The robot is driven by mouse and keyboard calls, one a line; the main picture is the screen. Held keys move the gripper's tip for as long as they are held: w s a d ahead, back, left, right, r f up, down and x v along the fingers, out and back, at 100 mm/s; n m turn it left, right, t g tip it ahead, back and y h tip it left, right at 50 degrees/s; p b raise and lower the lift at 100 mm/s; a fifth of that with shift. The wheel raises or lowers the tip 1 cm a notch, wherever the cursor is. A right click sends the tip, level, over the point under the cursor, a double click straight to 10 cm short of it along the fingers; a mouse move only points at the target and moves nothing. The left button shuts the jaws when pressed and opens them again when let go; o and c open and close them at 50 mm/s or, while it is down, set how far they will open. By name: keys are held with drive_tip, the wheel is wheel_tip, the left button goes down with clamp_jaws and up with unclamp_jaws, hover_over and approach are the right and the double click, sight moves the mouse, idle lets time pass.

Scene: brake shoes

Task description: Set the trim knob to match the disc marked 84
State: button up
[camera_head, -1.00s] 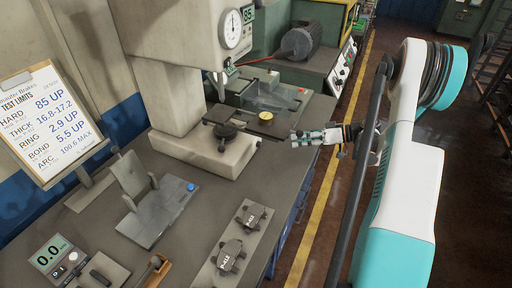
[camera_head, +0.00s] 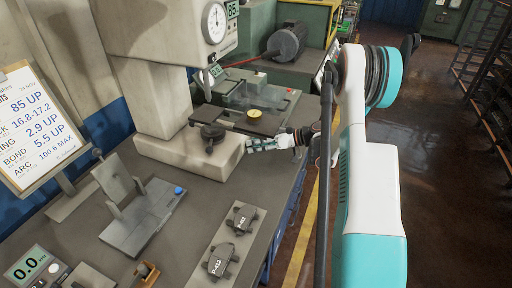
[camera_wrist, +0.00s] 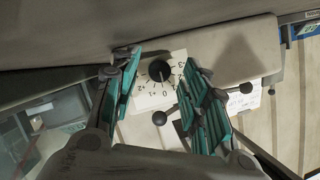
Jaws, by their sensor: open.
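The trim knob (camera_wrist: 158,71) is a round black knob on a white numbered dial plate (camera_wrist: 146,101), in the wrist view. A light pointer line on it seems to face down, near the 0. My gripper (camera_wrist: 161,73) is open, with one green-padded finger on each side of the knob in the picture; I cannot tell how far off the knob is. In the head view my gripper (camera_head: 251,146) is at the right side of the tester's pale base. A yellow disc (camera_head: 254,113) lies on the dark plate behind it; its marking is too small to read.
A limits board (camera_head: 38,120), a grey fixture (camera_head: 140,215) and two brake pads (camera_head: 241,219) are on the bench. The aisle floor at right is clear.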

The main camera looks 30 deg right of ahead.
drive_tip(key=shift+w+a, duration=0.1)
drive_tip(key=shift+a, duration=0.05)
clamp_jaws()
idle(0.4)
drive_tip(key=shift+a+n+t+h+b, duration=0.2)
drive_tip(key=shift+n+t+h+b, duration=0.5)
drive_tip(key=shift+n+h, duration=0.9)
drive_tip(key=shift+n+y, duration=0.3)
drive_tip(key=shift+n, duration=0.1)
